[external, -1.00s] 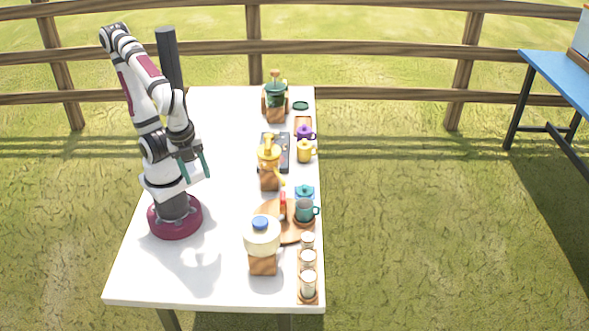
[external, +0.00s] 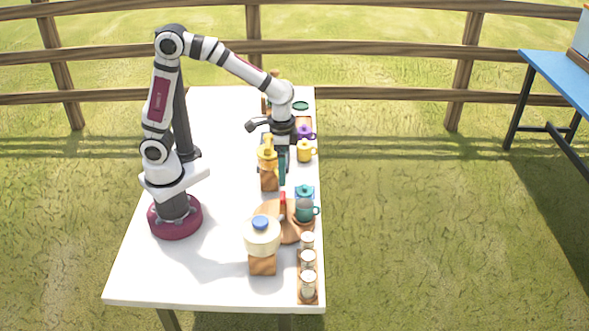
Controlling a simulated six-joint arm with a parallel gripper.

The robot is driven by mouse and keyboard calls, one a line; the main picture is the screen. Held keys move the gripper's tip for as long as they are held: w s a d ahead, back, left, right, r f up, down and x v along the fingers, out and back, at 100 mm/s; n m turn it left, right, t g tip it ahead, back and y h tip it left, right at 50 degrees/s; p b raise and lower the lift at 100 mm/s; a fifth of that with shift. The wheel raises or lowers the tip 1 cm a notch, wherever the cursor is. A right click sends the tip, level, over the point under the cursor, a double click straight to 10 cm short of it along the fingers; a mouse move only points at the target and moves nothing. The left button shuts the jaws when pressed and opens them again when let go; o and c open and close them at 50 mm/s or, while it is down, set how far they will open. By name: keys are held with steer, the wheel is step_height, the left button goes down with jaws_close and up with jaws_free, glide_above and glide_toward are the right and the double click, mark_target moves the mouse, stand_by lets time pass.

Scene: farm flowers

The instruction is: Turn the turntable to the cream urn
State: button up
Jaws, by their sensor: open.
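The turntable is a round wooden disc (external: 267,209) on the right half of the white table, with an upright red piece (external: 283,199) on it. The cream urn (external: 262,240) has a blue knob and stands on a wooden block at the turntable's front left. My gripper (external: 283,177) points down, open and empty, just beyond the red piece and right of a yellow can (external: 267,161). It looks apart from the red piece, but the gap is hard to judge. Only one teal finger shows clearly.
A teal mug (external: 305,210) and teal pot (external: 304,192) stand at the turntable's right. Several jars (external: 308,262) line the front right edge. Yellow (external: 304,151) and purple (external: 304,132) pots stand farther back. The table's left front is clear.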

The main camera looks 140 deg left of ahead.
mark_target(283, 195)
step_height(283, 195, down, 9)
steer(key=shift+r, duration=0.1)
jaws_close()
stand_by(0.5)
